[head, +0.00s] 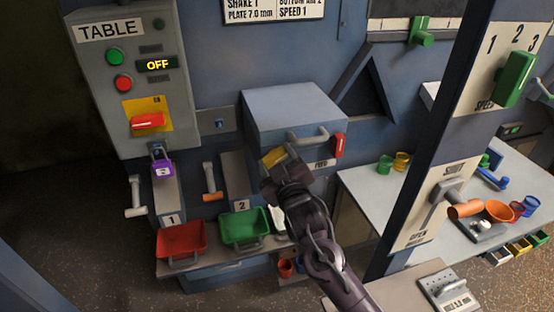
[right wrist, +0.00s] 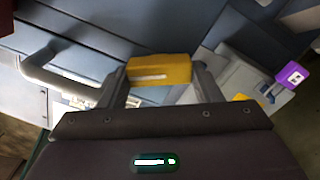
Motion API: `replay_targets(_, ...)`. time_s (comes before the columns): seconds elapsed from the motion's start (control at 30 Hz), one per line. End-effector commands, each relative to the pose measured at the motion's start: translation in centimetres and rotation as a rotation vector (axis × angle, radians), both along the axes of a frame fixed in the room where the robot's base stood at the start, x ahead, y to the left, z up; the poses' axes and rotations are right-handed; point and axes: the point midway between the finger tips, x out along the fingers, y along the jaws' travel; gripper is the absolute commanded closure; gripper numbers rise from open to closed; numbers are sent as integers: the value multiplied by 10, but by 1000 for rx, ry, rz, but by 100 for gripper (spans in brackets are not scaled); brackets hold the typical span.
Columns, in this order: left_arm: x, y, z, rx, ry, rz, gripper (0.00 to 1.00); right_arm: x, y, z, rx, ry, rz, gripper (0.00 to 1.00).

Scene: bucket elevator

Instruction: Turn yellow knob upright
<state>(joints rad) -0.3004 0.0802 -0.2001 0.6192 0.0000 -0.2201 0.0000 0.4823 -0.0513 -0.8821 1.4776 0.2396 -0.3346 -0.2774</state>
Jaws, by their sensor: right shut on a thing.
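The yellow knob (head: 272,158) is on the front of the blue-grey box in the middle of the head view, partly hidden by my gripper. It looks tilted there, not upright. In the right wrist view the yellow knob (right wrist: 159,69) sits between the two fingers, with a pale stripe along its face. My right gripper (head: 282,157) is shut on the knob, its fingers on either side; it also shows in the right wrist view (right wrist: 160,80). My left gripper is not in view.
A grey bar handle (head: 309,136) and a red handle (head: 339,146) are close to the right gripper. A red tray (head: 181,239) and a green tray (head: 244,226) stand below. A purple padlock (head: 162,168) hangs at left. A blue post (head: 420,150) rises at right.

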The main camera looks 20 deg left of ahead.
Motion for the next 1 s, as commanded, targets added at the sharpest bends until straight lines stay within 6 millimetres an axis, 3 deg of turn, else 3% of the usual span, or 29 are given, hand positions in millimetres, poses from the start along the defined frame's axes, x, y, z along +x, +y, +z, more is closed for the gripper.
replay_targets(1.0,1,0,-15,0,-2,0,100,-2,3,-6,-746,-502,2,65)
